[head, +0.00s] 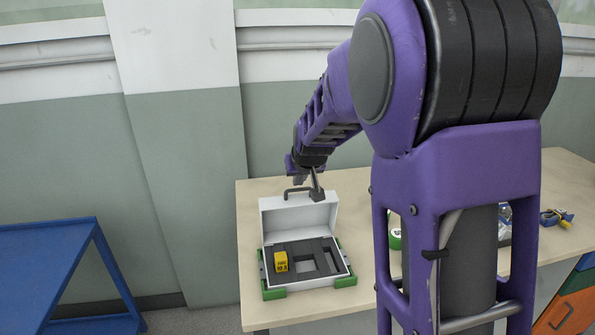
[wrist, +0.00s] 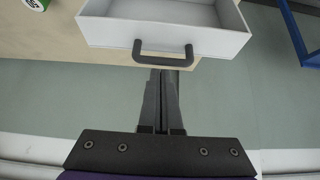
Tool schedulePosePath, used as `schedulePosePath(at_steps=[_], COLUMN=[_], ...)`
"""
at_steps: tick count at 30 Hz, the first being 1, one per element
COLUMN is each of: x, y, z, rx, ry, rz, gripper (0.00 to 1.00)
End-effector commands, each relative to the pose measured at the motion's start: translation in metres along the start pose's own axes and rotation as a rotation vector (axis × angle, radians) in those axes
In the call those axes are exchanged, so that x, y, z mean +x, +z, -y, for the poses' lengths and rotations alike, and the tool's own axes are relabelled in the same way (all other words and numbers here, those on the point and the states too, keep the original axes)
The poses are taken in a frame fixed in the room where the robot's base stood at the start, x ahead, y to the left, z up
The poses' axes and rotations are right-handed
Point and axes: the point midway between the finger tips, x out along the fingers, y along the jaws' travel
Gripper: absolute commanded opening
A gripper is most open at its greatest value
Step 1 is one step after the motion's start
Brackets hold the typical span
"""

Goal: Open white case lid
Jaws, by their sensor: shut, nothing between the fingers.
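The white case (head: 268,278) stands on the wooden table with its lid (head: 300,221) raised upright at the back. The lid has a dark handle (head: 297,191) on its top edge. A dark foam insert inside the base holds a yellow block (head: 281,262). In the wrist view the lid (wrist: 205,41) shows from above, with its handle (wrist: 163,60) just beyond my fingertips. My gripper (head: 317,193) is shut and empty, at the lid's upper edge beside the handle. Its closed fingers also show in the wrist view (wrist: 161,74); I cannot tell whether they touch the handle.
Green corner pieces (head: 274,294) sit around the case base. A green roll (head: 395,239) and a blue-yellow tool (head: 556,218) lie farther right on the table (head: 251,215). A blue cart (head: 50,254) stands at the left, with a floor gap between. The wall is close behind.

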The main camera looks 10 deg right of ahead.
Motion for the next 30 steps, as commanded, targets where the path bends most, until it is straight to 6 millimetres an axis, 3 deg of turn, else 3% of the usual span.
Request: schedulePosePath(at_steps=[13, 18, 30], x=[-0.002, -0.009, -0.03], y=[0.005, 0.025, 0.049], z=[0.0, 0.0, 0.0], rx=[0.001, 0.001, 0.001], ry=[0.0, 0.0, 0.0], rz=[0.0, -0.023, -0.094], gripper=[0.0, 0.0, 0.0])
